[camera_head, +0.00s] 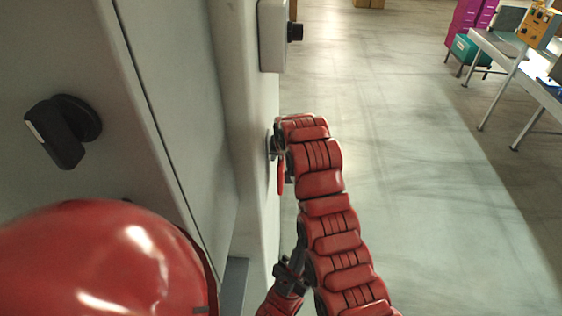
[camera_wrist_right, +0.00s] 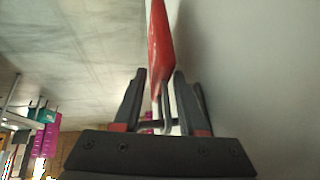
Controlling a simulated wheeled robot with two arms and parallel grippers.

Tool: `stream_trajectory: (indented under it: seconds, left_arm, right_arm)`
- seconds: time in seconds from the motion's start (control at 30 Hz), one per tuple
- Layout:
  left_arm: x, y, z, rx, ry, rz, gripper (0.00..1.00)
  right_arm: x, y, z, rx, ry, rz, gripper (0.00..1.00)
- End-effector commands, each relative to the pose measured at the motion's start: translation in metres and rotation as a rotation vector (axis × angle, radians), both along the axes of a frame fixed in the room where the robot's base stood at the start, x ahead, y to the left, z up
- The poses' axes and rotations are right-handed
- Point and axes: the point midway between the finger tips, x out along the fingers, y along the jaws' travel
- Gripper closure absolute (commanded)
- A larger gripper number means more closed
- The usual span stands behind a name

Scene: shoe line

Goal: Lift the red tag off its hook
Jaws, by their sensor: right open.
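The red tag (camera_head: 281,176) hangs beside the pale side wall of the grey cabinet in the head view. In the right wrist view the tag (camera_wrist_right: 160,42) is seen nearly edge-on, and its narrow end lies between my fingers. A thin dark hook (camera_wrist_right: 157,127) shows low between the fingers; the tag's narrow end points at it. My right gripper (camera_wrist_right: 159,76) is open, with one finger on either side of the tag and gaps showing. In the head view my right arm largely hides this gripper. I do not see my left gripper.
The grey cabinet (camera_head: 185,80) has a black handle (camera_head: 66,132). A pale box (camera_head: 271,35) with a black knob sits above the tag. The wall runs close along my right gripper. Open floor (camera_head: 390,120) lies to the right, with tables (camera_head: 500,45) and magenta boxes (camera_head: 470,18) farther off.

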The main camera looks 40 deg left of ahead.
Motion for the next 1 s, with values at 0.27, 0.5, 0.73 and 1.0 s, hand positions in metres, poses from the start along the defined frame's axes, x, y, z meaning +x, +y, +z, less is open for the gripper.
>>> stream_trajectory:
  seconds: [0.27,0.5,0.73,1.0]
  left_arm:
    - [0.0,0.0,0.0029,0.0,0.0,0.0,1.0]
    - [0.0,0.0,0.0029,0.0,0.0,0.0,1.0]
    - [0.0,0.0,0.0029,0.0,0.0,0.0,1.0]
    - [0.0,0.0,0.0029,0.0,0.0,0.0,1.0]
  right_arm:
    - [0.0019,0.0023,-0.0054,0.001,0.0,0.0,0.59]
    - [0.0019,0.002,-0.0052,0.002,0.0,0.0,1.0]
    - [0.0019,0.0019,-0.0053,0.001,0.0,-0.001,1.0]
    - [0.0019,0.0018,-0.0054,0.0,0.0,-0.001,1.0]
